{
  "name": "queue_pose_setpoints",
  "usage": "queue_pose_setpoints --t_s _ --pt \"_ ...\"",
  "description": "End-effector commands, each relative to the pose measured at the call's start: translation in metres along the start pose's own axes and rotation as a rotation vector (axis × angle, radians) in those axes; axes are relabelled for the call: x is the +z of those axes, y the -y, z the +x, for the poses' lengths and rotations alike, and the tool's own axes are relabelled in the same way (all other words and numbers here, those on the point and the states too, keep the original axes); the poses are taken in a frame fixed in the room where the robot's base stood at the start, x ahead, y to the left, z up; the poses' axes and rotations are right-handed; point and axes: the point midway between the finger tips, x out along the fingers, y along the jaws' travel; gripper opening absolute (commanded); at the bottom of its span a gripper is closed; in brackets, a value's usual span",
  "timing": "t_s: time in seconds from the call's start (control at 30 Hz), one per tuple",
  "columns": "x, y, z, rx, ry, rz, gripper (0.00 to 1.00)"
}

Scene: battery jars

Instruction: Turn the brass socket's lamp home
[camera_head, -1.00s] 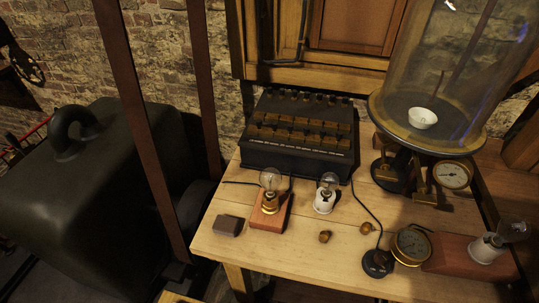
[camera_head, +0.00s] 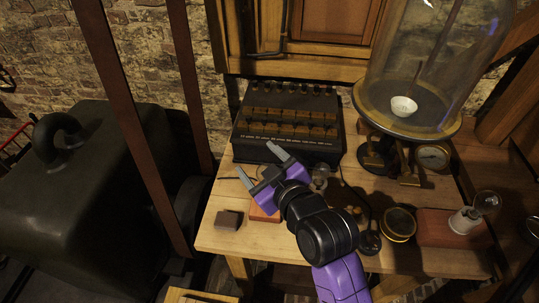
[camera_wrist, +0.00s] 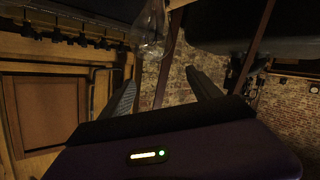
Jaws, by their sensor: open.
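The brass socket's lamp is hidden behind my gripper in the head view; only part of its reddish wooden base (camera_head: 263,214) shows below the jaws. My gripper (camera_head: 260,164) is open over that spot, its two grey fingers pointing up and left. In the wrist view my gripper (camera_wrist: 163,86) shows both fingers apart with nothing between their tips. A clear glass bulb (camera_wrist: 153,36) hangs at the top edge there, beyond the fingertips; its socket is out of view.
A black battery box (camera_head: 290,130) stands behind my gripper. A small dark block (camera_head: 228,220) lies to the left. A gauge (camera_head: 398,224), a lamp on a red base (camera_head: 440,229) and a tall glass bell jar (camera_head: 410,60) stand to the right.

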Motion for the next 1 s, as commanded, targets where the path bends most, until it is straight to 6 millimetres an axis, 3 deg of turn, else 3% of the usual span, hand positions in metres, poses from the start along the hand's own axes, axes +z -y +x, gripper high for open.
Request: queue_pose_setpoints --t_s 0.03,0.07,0.2,0.3,0.63,0.83,1.0 --pt "-0.025 -0.011 0.011 -0.018 -0.004 -0.060 0.72" --pt "-0.036 -0.014 0.016 -0.032 -0.001 -0.095 0.72" --pt "-0.036 0.002 0.040 -0.231 0.161 -0.369 0.72" --pt "-0.036 0.002 0.044 -0.373 0.273 -0.569 0.72" --pt "-0.035 -0.028 0.016 -0.706 0.534 -0.988 0.72" --pt "-0.006 -0.020 -0.011 -0.889 0.590 -1.099 0.72" --pt "0.006 -0.017 -0.016 -0.943 0.601 -1.128 0.72"
